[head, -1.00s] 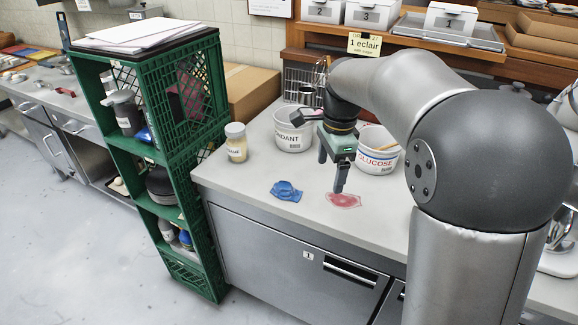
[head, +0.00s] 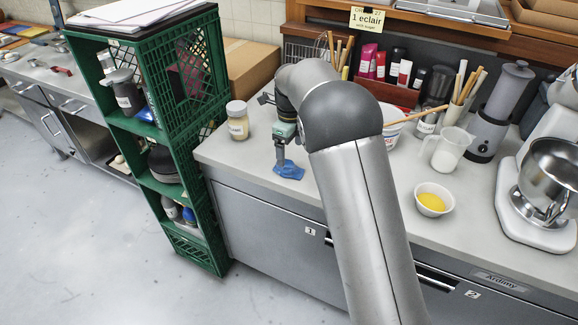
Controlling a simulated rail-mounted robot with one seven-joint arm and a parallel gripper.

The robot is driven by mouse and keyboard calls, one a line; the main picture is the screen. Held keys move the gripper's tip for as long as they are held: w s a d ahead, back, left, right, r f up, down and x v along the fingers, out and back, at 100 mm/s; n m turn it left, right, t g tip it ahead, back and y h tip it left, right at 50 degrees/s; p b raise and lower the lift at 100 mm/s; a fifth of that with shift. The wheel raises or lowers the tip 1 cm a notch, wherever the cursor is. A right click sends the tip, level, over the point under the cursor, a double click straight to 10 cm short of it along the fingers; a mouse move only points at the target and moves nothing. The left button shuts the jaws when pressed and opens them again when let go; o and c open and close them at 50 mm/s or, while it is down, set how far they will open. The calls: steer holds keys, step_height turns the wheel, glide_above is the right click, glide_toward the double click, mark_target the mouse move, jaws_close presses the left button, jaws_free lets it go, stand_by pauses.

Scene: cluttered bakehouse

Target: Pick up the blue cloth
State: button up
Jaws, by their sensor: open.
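The blue cloth (head: 290,171) lies crumpled on the grey worktop, near its front edge and left end. My gripper (head: 280,162) points down at the cloth's back left part, with its fingers at or just above the cloth. Whether they touch it I cannot tell. The gripper is open, though only one finger shows clearly from this side.
A lidded jar (head: 238,121) stands left of my gripper. A green crate shelf (head: 180,80) stands at the worktop's left end. A bowl with yellow contents (head: 433,199), a white jug (head: 449,148) and a mixer (head: 545,190) stand to the right. My arm hides the middle of the worktop.

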mark_target(289, 162)
steer(key=shift+w+a+f+p, duration=0.1)
steer(key=shift+f+p, duration=0.3)
steer(key=shift+f, duration=1.25)
steer(key=shift+w+f+p, duration=0.1)
steer(key=shift+f+p, duration=0.3)
steer(key=shift+f, duration=1.25)
steer(key=c, duration=1.1)
